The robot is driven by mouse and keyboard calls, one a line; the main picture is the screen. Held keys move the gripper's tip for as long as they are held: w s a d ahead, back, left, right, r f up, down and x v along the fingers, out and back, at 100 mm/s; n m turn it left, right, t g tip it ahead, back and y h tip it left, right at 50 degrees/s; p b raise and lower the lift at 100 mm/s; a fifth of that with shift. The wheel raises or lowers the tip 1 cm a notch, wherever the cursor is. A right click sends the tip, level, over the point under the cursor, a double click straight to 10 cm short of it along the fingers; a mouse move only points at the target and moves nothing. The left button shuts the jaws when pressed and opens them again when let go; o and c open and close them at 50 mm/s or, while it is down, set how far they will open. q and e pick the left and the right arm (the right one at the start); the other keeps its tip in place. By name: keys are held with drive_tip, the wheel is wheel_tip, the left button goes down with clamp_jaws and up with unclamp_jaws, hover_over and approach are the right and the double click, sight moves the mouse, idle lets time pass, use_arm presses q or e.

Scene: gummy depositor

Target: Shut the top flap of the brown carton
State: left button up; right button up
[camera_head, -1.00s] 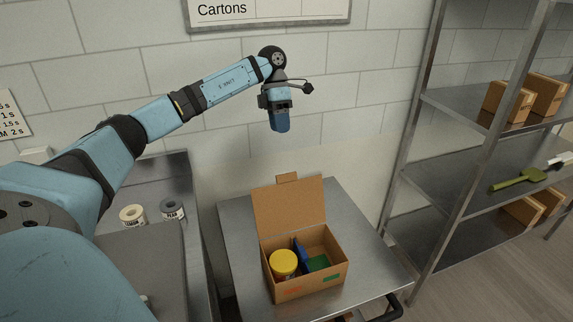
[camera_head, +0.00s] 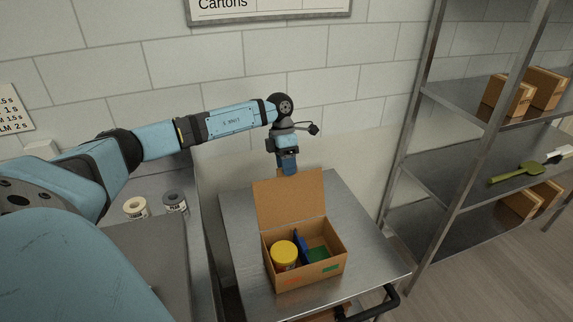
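The brown carton (camera_head: 307,274) stands open on a steel cart. Its top flap (camera_head: 289,202) stands up at the back edge, leaning slightly backward. Inside are a yellow-lidded jar (camera_head: 284,253), a blue item (camera_head: 301,246) and a green item (camera_head: 319,253). My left gripper (camera_head: 288,170) points down at the top edge of the flap and covers the tab there in this view. Whether it touches the flap, and whether its fingers are open or shut, I cannot tell. My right gripper is not in view.
The steel cart top (camera_head: 365,255) is clear around the carton, with a dark handle (camera_head: 385,301) at its front right. A steel shelf rack with small cartons (camera_head: 509,95) and a green scoop (camera_head: 512,172) stands right. Two tape-like rolls (camera_head: 174,201) sit on the left counter.

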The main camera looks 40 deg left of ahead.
use_arm(q)
clamp_jaws()
idle(0.4)
